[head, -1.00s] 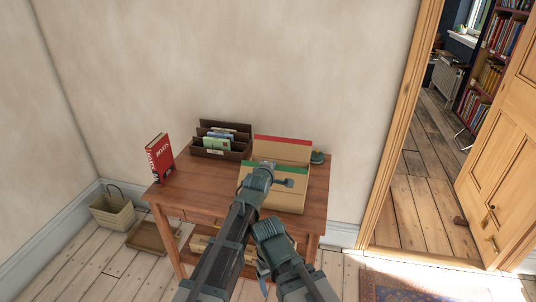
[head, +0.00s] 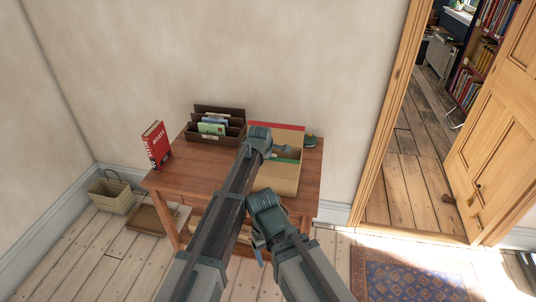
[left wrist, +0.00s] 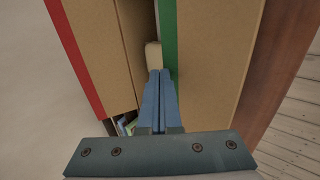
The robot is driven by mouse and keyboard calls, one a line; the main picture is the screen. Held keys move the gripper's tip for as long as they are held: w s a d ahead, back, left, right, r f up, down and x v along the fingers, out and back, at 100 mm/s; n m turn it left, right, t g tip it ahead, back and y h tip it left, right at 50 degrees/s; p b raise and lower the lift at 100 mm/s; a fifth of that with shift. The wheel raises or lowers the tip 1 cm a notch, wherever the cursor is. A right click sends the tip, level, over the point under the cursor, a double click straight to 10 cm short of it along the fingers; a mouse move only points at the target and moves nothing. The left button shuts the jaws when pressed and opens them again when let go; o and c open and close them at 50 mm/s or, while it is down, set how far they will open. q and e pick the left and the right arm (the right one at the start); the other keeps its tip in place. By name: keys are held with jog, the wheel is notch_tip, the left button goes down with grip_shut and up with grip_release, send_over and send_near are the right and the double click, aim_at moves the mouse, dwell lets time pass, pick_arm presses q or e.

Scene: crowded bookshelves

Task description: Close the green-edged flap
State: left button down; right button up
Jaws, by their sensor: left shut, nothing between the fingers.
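A cardboard box stands on the right part of the wooden table. Its green-edged flap (head: 286,160) is at the near side, partly hidden by my left arm; the flap's tan face (left wrist: 210,60) and green edge fill the right of the left wrist view. The red-edged flap (head: 277,127) stands up at the back and also shows in the left wrist view (left wrist: 100,50). My left gripper (head: 286,149) is shut and empty, its fingertips (left wrist: 159,72) between the two flaps, close beside the green edge; contact is unclear.
The table (head: 205,165) also holds a brown file sorter (head: 215,128) and a red book (head: 155,145) at left, and a small green object (head: 310,141) right of the box. A basket (head: 110,198) is on the floor. The table's left-middle surface is clear.

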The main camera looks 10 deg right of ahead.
pick_arm(q)
jog(key=shift+w+f, duration=0.15)
jog(key=shift+f, duration=0.05)
pick_arm(e)
jog(key=shift+f, duration=0.2)
pick_arm(q)
jog(key=shift+r, duration=0.1)
pick_arm(e)
jog(key=shift+r, duration=0.1)
pick_arm(q)
jog(key=shift+r+p, duration=0.7)
jog(key=shift+r, duration=0.05)
pick_arm(e)
jog(key=shift+r, duration=0.75)
